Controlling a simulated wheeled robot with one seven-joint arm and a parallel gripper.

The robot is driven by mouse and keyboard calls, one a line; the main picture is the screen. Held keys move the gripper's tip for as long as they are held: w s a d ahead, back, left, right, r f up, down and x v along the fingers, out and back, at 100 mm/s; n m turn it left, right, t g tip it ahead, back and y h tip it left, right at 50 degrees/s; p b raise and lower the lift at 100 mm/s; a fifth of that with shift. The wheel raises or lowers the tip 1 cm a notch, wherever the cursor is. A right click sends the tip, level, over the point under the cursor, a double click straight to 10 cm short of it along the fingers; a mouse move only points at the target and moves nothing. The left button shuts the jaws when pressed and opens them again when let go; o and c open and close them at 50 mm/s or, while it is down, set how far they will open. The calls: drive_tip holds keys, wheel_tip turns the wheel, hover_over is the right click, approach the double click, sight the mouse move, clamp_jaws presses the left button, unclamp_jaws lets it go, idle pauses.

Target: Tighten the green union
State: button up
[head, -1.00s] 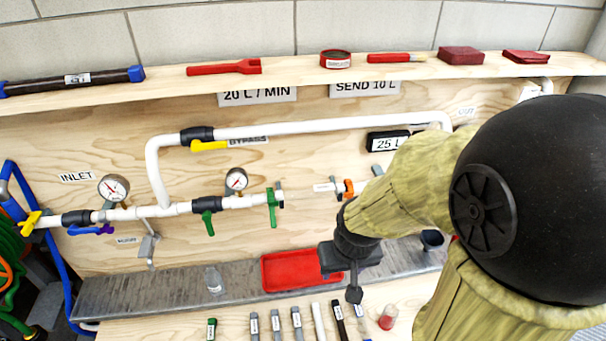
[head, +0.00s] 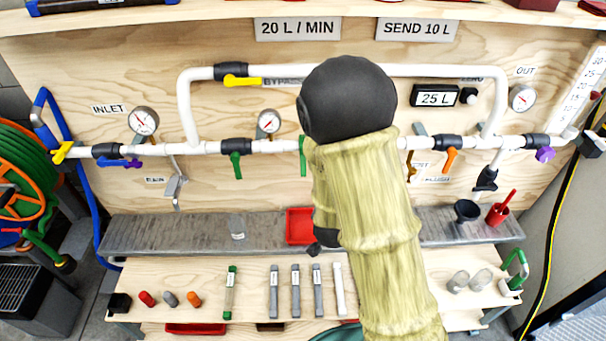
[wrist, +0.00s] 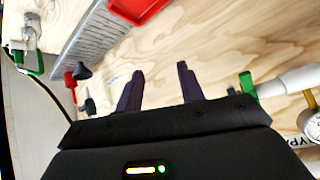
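The green union (head: 302,156) is on the white pipe in the middle of the board, partly covered by my arm in the head view. In the wrist view the green union (wrist: 249,86) is at the right, at the end of the white pipe. My gripper (wrist: 158,80) is open, its two dark fingers apart with nothing between them. The green union is to the right of the fingers there and apart from them. In the head view my arm hides most of the gripper and the pipe section right of the union.
A green-handled valve (head: 235,163) is left of the union. A red tray (head: 298,228) lies on the grey ledge (head: 170,233) below. An orange-handled valve (head: 451,158) is to the right. A black funnel (head: 466,211) is on the ledge.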

wheel_tip(320, 180, down, 4)
drive_tip(key=w+t+h+b, duration=0.2)
drive_tip(key=t+b, duration=0.1)
drive_tip(key=n+t+y+b, duration=0.4)
drive_tip(key=n+t+b, duration=0.15)
drive_tip(key=t, duration=0.55)
approach(303, 176)
drive_tip(key=v, duration=0.5)
drive_tip(key=shift+w+d+r+p, duration=0.1)
drive_tip(key=shift+d+r+p, duration=0.1)
drive_tip(key=shift+p, duration=0.3)
drive_tip(key=shift+w, duration=0.1)
drive_tip(key=p+x, duration=0.5)
drive_tip(key=x, duration=1.1)
drive_tip(key=shift+w+p, duration=0.2)
drive_tip(key=shift+p, duration=0.1)
drive_tip(key=shift+w+a, duration=0.1)
drive_tip(key=shift+w, duration=0.4)
